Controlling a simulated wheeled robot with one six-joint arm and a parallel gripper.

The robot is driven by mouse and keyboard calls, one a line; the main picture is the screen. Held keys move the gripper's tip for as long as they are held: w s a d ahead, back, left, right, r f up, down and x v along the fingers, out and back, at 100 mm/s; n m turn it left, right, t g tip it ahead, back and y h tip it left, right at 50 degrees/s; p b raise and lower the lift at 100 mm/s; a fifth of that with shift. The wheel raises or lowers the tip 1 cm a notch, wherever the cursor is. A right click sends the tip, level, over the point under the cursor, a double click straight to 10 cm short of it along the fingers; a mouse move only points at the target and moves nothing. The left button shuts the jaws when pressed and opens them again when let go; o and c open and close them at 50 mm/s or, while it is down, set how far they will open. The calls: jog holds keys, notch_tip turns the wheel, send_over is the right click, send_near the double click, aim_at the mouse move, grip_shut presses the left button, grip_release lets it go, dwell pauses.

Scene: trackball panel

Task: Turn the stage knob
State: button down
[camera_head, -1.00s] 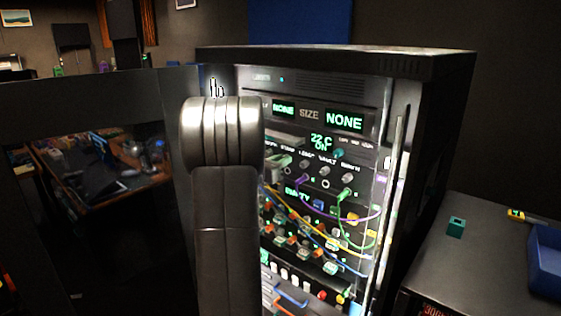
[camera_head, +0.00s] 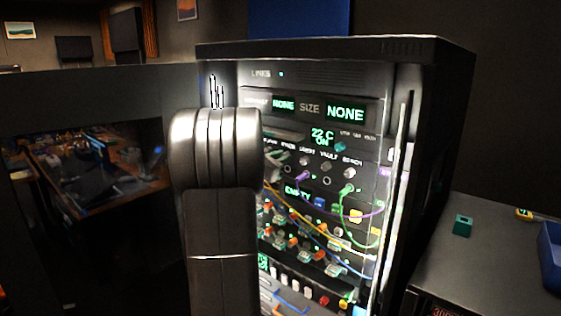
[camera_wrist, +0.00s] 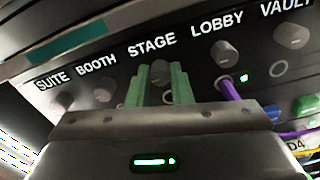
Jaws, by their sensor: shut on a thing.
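The stage knob (camera_wrist: 161,71) is a grey knob under the STAGE label in the wrist view. My gripper (camera_wrist: 159,76) is shut on it, with one green finger on each side. The lower part of the fingers hides some of the panel below. In the head view my dark arm stands in front of the rack's left side, and the gripper and the stage knob cannot be made out clearly there.
The lobby knob (camera_wrist: 224,53) and vault knob (camera_wrist: 290,36) are to the right, the booth knob (camera_wrist: 102,96) to the left. A purple cable (camera_wrist: 234,92) is plugged in close to the gripper's right. More cables hang across the rack (camera_head: 425,130). A side table (camera_head: 480,225) stands at right.

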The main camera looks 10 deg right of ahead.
jog(key=c, duration=1.3)
grip_release()
jog(key=b+v, duration=0.2)
jog(key=v, duration=1.1)
jog(key=shift+s+a, duration=0.25)
jog(key=shift+a, duration=0.05)
jog(key=p+x, duration=0.2)
jog(key=x, duration=1.1)
jog(key=shift+w+d+p, duration=0.25)
jog(key=shift+d+p, duration=0.05)
